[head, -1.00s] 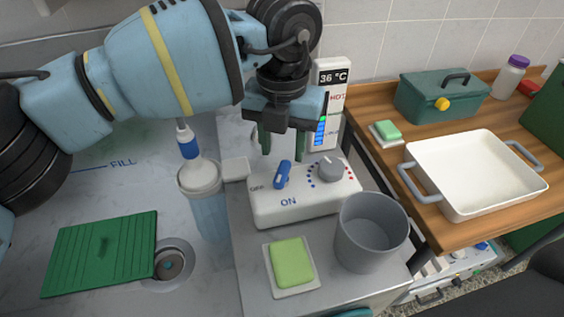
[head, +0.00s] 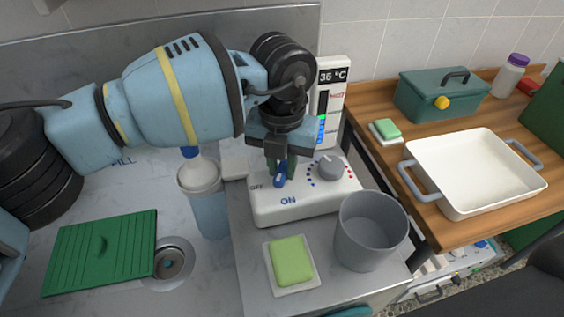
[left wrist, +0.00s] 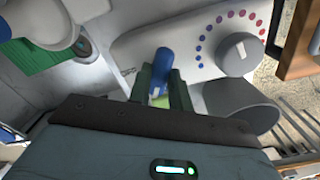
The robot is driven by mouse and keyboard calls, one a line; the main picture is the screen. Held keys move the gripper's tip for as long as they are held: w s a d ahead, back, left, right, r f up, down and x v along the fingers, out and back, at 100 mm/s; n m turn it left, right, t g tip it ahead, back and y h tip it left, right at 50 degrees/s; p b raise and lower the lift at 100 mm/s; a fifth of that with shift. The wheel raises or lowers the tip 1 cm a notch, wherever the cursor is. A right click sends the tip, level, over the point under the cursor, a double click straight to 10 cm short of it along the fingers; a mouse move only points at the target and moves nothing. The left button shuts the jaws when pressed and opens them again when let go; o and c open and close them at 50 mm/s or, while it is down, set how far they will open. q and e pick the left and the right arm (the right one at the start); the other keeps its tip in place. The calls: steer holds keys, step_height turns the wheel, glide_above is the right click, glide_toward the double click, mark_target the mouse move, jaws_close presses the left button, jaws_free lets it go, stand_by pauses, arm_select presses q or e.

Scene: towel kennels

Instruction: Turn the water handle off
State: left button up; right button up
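The white control box (head: 310,203) stands on the grey counter with a blue water handle (head: 279,181) between its OFF and ON marks. My left gripper (head: 281,172) reaches down over the handle from above. In the left wrist view, the blue handle (left wrist: 162,64) sits between the two dark green fingers (left wrist: 161,82), which are closed in on its sides. The fingers hide part of the handle in the head view, so its exact angle is hard to read. My right gripper is not in view.
A grey temperature knob (head: 330,167) is just right of the handle. A grey cup (head: 371,232) and a green soap on a dish (head: 292,262) stand in front of the box. A capped bottle (head: 207,205) is close on the left. A display (head: 331,77) reads 36 °C behind.

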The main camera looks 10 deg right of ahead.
arm_select(q)
jaws_close()
steer(key=shift+m, duration=0.3)
steer(key=m, duration=1.1)
steer(key=shift+m, duration=0.3)
steer(key=o, duration=0.7)
jaws_free()
steer(key=shift+o, duration=0.2)
